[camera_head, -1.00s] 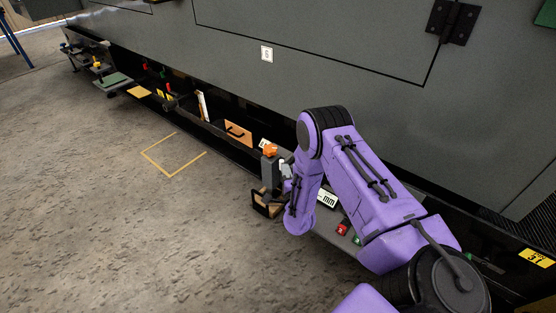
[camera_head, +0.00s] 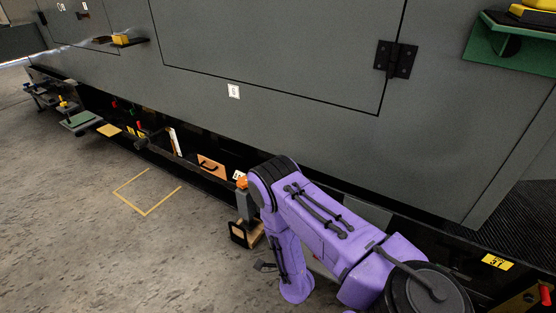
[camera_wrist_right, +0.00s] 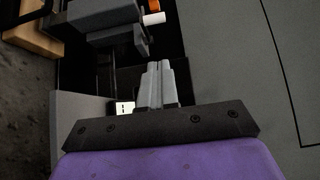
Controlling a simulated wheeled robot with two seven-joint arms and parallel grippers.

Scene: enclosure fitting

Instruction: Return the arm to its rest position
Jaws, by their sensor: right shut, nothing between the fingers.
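My right arm (camera_head: 330,225) is purple and comes in from the lower right of the head view, bent at a dark joint, with its lower link hanging in front of the bench's low shelf. The right gripper (camera_wrist_right: 158,68) shows in the right wrist view. Its two grey fingers are together with nothing between them. Its fingertips are not clear in the head view. A dark fixture with a white cylinder (camera_wrist_right: 153,18) lies just beyond the fingertips in the wrist view; I see no clear contact. My left gripper is not in view.
A large grey enclosure (camera_head: 300,70) with a hinge (camera_head: 395,60) fills the back. Along its base stand an orange-topped post (camera_head: 243,203), a wooden panel with a handle (camera_head: 211,167) and several small items. A yellow floor outline (camera_head: 147,190) and bare floor lie left. A green shelf (camera_head: 500,50) is upper right.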

